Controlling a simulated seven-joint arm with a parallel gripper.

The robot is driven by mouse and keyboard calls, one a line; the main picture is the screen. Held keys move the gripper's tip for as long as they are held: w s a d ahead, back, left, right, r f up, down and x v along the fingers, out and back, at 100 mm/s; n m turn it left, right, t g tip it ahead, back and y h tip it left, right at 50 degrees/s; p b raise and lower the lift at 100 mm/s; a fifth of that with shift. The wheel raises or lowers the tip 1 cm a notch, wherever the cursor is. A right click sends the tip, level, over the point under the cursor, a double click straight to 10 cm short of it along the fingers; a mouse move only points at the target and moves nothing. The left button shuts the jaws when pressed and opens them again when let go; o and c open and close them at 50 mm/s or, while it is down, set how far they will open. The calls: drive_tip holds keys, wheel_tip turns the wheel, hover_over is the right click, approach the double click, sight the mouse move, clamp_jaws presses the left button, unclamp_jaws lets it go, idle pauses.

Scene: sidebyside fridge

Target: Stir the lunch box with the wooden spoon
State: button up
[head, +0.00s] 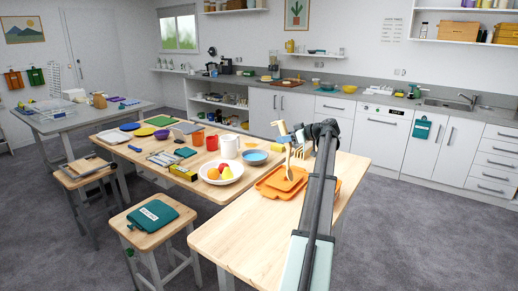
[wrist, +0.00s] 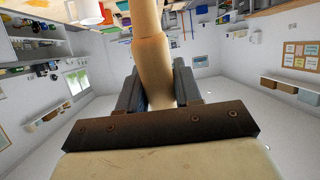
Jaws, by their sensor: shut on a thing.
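My gripper (head: 288,136) is shut on the wooden spoon (head: 289,162), above the right part of the wooden table. In the wrist view the spoon (wrist: 152,55) is pale wood and sits between the two dark fingers of my gripper (wrist: 156,90). In the head view the spoon points down over an orange, shallow, tray-like container (head: 268,190), which looks like the lunch box. The spoon's lower end appears over or in it; I cannot tell whether it touches. My arm hides the container's right part, and its contents are unclear.
Left of the container stand a white bowl of fruit (head: 211,177), a blue bowl (head: 254,157), a white mug (head: 229,146) and a red cup (head: 197,138). A yellow box (head: 183,172) lies farther left. The table's front right (head: 250,235) is bare.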

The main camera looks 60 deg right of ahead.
drive_tip(key=s+d+r, duration=0.2)
drive_tip(key=s+d, duration=0.2)
drive_tip(key=s, duration=0.2)
drive_tip(key=s+d+r+m+t+h, duration=0.1)
drive_tip(key=s+d+r, duration=0.1)
drive_tip(key=s+d, duration=0.3)
drive_tip(key=shift+s+d+r+t, duration=0.25)
drive_tip(key=shift+s+r+t, duration=0.1)
drive_tip(key=shift+s, duration=0.7)
drive_tip(key=shift+f, duration=0.1)
